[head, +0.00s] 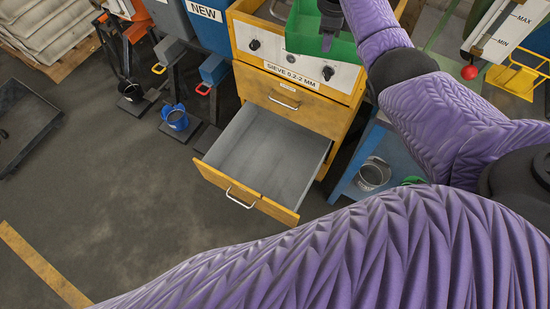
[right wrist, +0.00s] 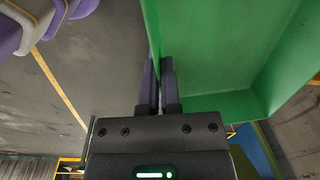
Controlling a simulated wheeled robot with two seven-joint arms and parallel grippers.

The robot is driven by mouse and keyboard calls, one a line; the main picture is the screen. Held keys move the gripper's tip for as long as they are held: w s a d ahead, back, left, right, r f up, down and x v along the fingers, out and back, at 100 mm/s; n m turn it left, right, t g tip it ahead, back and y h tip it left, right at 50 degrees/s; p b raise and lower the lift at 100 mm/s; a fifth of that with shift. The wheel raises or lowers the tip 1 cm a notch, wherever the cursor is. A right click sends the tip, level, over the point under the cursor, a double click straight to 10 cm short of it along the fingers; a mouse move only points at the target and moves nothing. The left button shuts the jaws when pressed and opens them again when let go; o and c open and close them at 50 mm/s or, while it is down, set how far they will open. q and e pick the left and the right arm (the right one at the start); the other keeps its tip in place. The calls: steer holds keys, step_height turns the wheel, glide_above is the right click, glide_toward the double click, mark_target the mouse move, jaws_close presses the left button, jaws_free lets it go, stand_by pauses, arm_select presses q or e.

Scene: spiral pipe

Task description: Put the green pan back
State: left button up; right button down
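The green pan (head: 341,48) is at the top of the head view, at the sieve cabinet's upper front. Its far side is cut off by the frame edge. In the right wrist view the pan's inside (right wrist: 215,45) fills the upper right and looks empty. My right gripper (head: 328,38) is at the pan's side wall; its two fingers (right wrist: 159,85) are closed with the wall's edge between them. The yellow sieve cabinet (head: 290,104) has its lower drawer (head: 262,150) pulled open, grey inside and empty. My left gripper is not in view.
A blue stand (head: 362,160) with a metal bucket (head: 373,175) is right of the drawer. Blue (head: 175,117) and black (head: 131,90) buckets stand left of the cabinet. A red knob (head: 469,72) is at upper right.

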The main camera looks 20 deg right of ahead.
steer(key=s+a+r+n+y, duration=0.1)
steer(key=s+a+r+n, duration=1.2)
steer(key=n, duration=0.8)
step_height(320, 180, up, 3)
steer(key=shift+a+r+n, duration=0.1)
steer(key=shift+a+n, duration=0.2)
steer(key=shift+a, duration=0.65)
steer(key=shift+d, duration=0.1)
